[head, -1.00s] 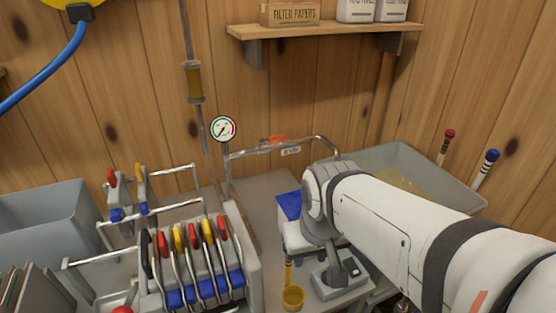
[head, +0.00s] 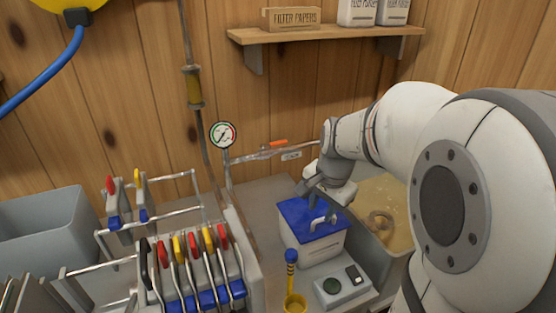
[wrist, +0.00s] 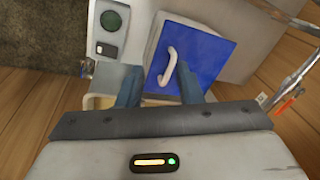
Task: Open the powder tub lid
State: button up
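The powder tub (head: 318,250) is a white box on the bench, right of centre in the head view. Its flat blue lid (head: 293,209) lies on top and looks closed. A pale, bent handle (head: 322,222) stands on the lid; in the wrist view the handle (wrist: 168,66) shows against the blue lid (wrist: 208,58). My gripper (wrist: 158,80) is open, its two bluish fingers apart with nothing between them. It hangs over the lid's back part in the head view, close to the handle. I cannot tell whether a finger touches the lid.
A metal pipe with an orange handle (head: 277,144) runs behind.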

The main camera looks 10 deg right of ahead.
aim_at(321, 219)
jog(key=w+d+f+m, duration=0.1)
jog(key=w+f, duration=0.1)
jog(key=f, duration=0.1)
jog(key=w+d+f+m, duration=0.1)
jog(key=w+f+m, duration=0.1)
jog(key=f, duration=0.1)
jog(key=w+d+f+m, duration=0.1)
jog(key=w+f, duration=0.1)
jog(key=f, duration=0.1)
jog(key=shift+w+d+f+m, duration=0.15)
jog(key=shift+d+f+m, duration=0.1)
jog(key=shift+f+m, duration=0.05)
grip_shut()
dwell(0.3)
